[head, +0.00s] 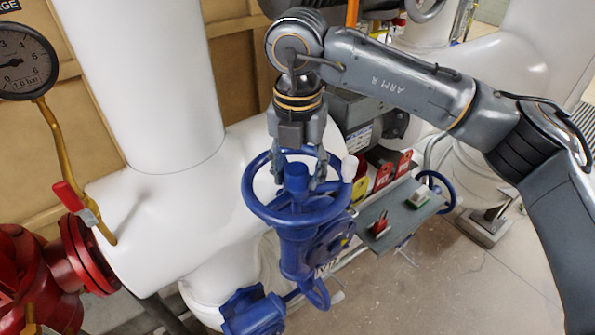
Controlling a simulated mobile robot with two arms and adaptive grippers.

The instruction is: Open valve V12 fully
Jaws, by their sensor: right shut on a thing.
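A blue valve with a blue handwheel (290,219) stands in the middle of the head view, on white pipework. Its tag is partly visible near the valve body, but I cannot read the number. My right gripper (297,178) comes down from above, with its fingers on either side of the blue hub at the wheel's centre. It is shut on the handwheel; the exact contact is partly hidden by the fingers. A white knob (349,168) stands at the wheel's right rim, beside the right finger. My left gripper is not in view.
A small grey shelf (402,213) with a red and a green-and-white item is right of the valve. Red and yellow boxes (383,173) are behind it. A pressure gauge (22,62) and red flanged pipe (80,255) are at left. Floor is clear lower right.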

